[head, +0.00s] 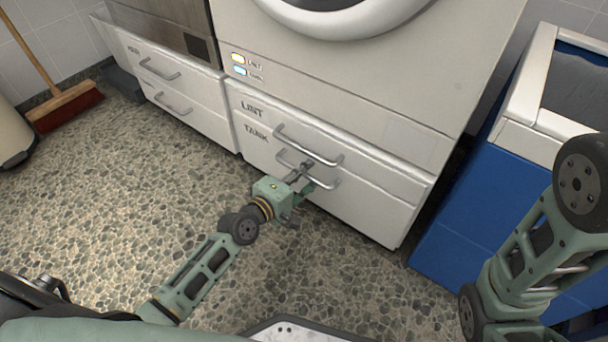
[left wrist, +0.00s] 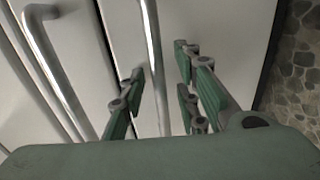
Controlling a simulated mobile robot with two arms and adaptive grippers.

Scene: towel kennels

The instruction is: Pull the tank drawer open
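The tank drawer (head: 368,208) is the lower white drawer under the dryer, below the drawer labelled LINT; its front looks about flush with the machine. Its metal bar handle (head: 284,160) runs across the front. My left gripper (head: 306,174) is at this handle. In the left wrist view, the tank handle (left wrist: 152,40) passes between the parted fingers of the left gripper (left wrist: 160,88), with gaps visible on both sides. The gripper is open around the bar. My right arm shows at the right of the head view, but its gripper is not visible.
The lint handle (head: 308,146) runs parallel just above; it also shows in the left wrist view (left wrist: 58,75). A blue cabinet (head: 447,232) stands to the right. Another two-drawer unit (head: 180,85) stands to the left. A broom (head: 65,108) is far left. The pebbled floor in front is clear.

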